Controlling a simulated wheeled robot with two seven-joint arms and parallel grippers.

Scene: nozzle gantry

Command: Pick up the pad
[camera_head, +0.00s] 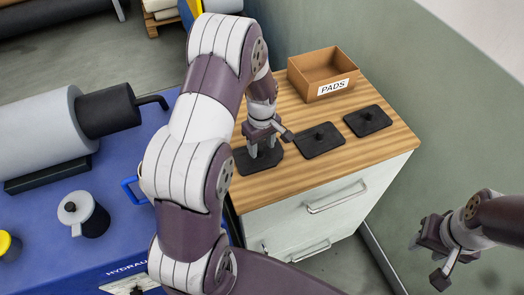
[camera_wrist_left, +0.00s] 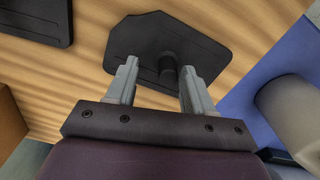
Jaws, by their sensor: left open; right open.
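Three flat black pads, each with a small raised knob, lie in a row on the wooden cabinet top. The left pad (camera_head: 270,163) is under my left gripper (camera_head: 263,149), which points down at it. In the left wrist view this pad (camera_wrist_left: 140,42) has its knob (camera_wrist_left: 168,70) between the two open fingers (camera_wrist_left: 156,85). I cannot tell whether the fingers touch the pad. The middle pad (camera_head: 309,147) and the right pad (camera_head: 377,125) lie clear of the grippers. My right gripper (camera_head: 430,262) is open and empty, off to the right beyond the cabinet.
An open cardboard box labelled PADS (camera_head: 302,82) stands at the back of the wooden top (camera_head: 350,163). A blue hydraulic unit (camera_head: 110,175) with a grey cylinder (camera_head: 40,135) stands left of the cabinet. A green wall (camera_head: 430,90) rises behind.

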